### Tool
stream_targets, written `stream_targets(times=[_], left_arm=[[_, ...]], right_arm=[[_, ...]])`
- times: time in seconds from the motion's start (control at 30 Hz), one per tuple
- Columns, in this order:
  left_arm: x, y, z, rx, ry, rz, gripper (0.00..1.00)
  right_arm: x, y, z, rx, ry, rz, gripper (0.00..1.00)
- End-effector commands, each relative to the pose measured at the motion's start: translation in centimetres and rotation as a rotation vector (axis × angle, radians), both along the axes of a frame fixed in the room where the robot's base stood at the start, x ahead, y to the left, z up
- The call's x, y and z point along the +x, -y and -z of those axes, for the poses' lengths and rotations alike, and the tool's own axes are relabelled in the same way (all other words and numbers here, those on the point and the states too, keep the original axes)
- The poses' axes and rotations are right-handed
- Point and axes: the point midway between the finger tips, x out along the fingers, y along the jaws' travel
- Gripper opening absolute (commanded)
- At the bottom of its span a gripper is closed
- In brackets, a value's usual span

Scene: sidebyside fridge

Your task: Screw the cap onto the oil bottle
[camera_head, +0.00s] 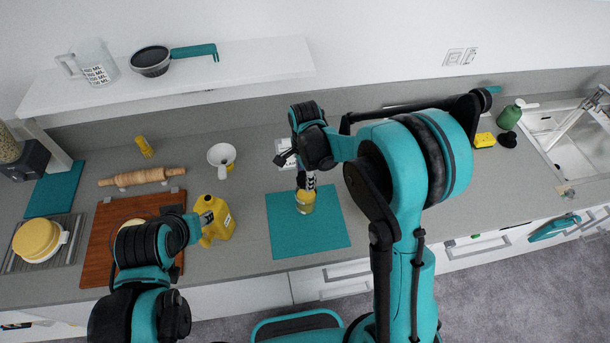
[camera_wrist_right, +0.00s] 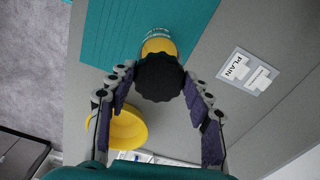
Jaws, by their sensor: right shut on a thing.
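The yellow oil bottle (camera_head: 306,206) stands on the teal mat, beneath my right gripper (camera_head: 306,182). In the right wrist view, a black scalloped cap (camera_wrist_right: 160,78) lies between the fingers of my right gripper (camera_wrist_right: 158,92), which is shut on it. The yellow bottle (camera_wrist_right: 160,46) with its printed label shows just behind the cap, lined up with it. The cap hides the neck, so I cannot tell how far it is seated. My left gripper (camera_head: 202,217) is beside the yellow jug (camera_head: 219,222); whether its fingers are closed is unclear.
The teal mat (camera_head: 287,237) is otherwise bare. A white funnel (camera_head: 221,154), a rolling pin (camera_head: 140,177) and a brown cutting board (camera_head: 103,243) are to the left. A wall shelf (camera_head: 240,66) overhangs the back left. A green bottle (camera_head: 508,117) stands near the sink (camera_head: 577,151).

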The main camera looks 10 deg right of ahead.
Motion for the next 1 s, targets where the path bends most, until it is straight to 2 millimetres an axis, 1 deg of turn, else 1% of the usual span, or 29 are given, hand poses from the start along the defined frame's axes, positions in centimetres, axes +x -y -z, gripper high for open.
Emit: stream_targets(times=[0.33, 0.37, 0.4, 0.43, 0.47, 0.8, 0.87, 0.97, 1.0], left_arm=[[0.0, 0.0, 0.7, 0.0, 0.0, 0.0, 0.4], [0.0, 0.0, 0.7, 0.0, 0.0, 0.0, 0.4], [0.0, 0.0, 0.7, 0.0, 0.0, 0.0, 0.4], [0.0, 0.0, 0.7, 0.0, 0.0, 0.0, 0.4], [0.0, 0.0, 0.6, 0.0, 0.0, 0.0, 0.4], [0.0, 0.0, 0.6, 0.0, 0.0, 0.0, 0.4], [0.0, 0.0, 0.6, 0.0, 0.0, 0.0, 0.4], [0.0, 0.0, 0.6, 0.0, 0.0, 0.0, 0.4], [0.0, 0.0, 0.6, 0.0, 0.0, 0.0, 0.4]], right_arm=[[0.0, 0.0, 0.8, 0.0, 0.0, 0.0, 0.34], [0.0, 0.0, 0.8, 0.0, 0.0, 0.0, 0.53], [0.0, 0.0, 0.7, 0.0, 0.0, 0.0, 0.63], [0.0, 0.0, 0.7, 0.0, 0.0, 0.0, 0.71], [0.0, 0.0, 0.7, 0.0, 0.0, 0.0, 0.74], [0.0, 0.0, 0.4, 0.0, 0.0, 0.0, 0.74], [0.0, 0.0, -0.1, 0.0, 0.0, 0.0, 0.74], [0.0, 0.0, -1.6, 0.0, 0.0, 0.0, 0.74], [0.0, 0.0, -2.4, 0.0, 0.0, 0.0, 0.74]])
